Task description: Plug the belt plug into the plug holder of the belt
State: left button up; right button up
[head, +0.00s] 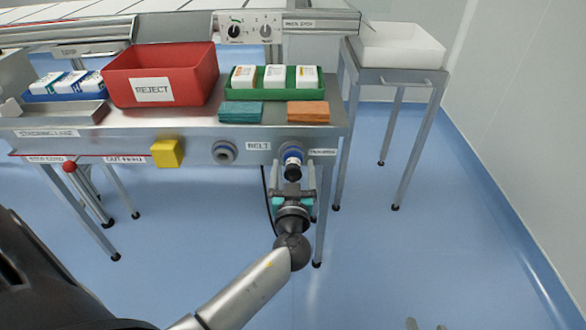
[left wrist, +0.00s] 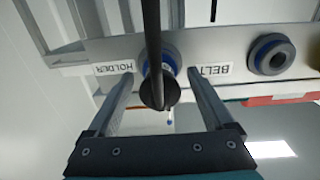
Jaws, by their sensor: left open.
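The belt plug (head: 292,171) is a dark, rounded plug with a black cable, at the round plug holder (head: 291,149) on the table's front panel, beside the HOLDER label. In the left wrist view the plug (left wrist: 159,93) overlaps the blue-ringed holder (left wrist: 169,54); I cannot tell how deep it sits. A second blue-ringed socket (head: 223,152) is empty, left of the BELT label; it also shows in the left wrist view (left wrist: 272,54). My left gripper (head: 293,178) is open, its fingers on either side of the plug with gaps. Only grey tips, probably my right gripper (head: 425,325), show at the bottom edge.
A yellow block (head: 167,152) and a red knob (head: 69,167) are on the front panel. On the table (head: 190,128) are a red REJECT bin (head: 185,65), a green tray (head: 237,86) of boxes, and teal and orange stacks. A white bin (head: 400,46) stands on a side table.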

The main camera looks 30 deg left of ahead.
pick_arm(q)
jog(key=p+v, duration=0.1)
jog(key=v, duration=1.4)
jog(key=shift+d+p, duration=0.15)
jog(key=shift+p, duration=0.15)
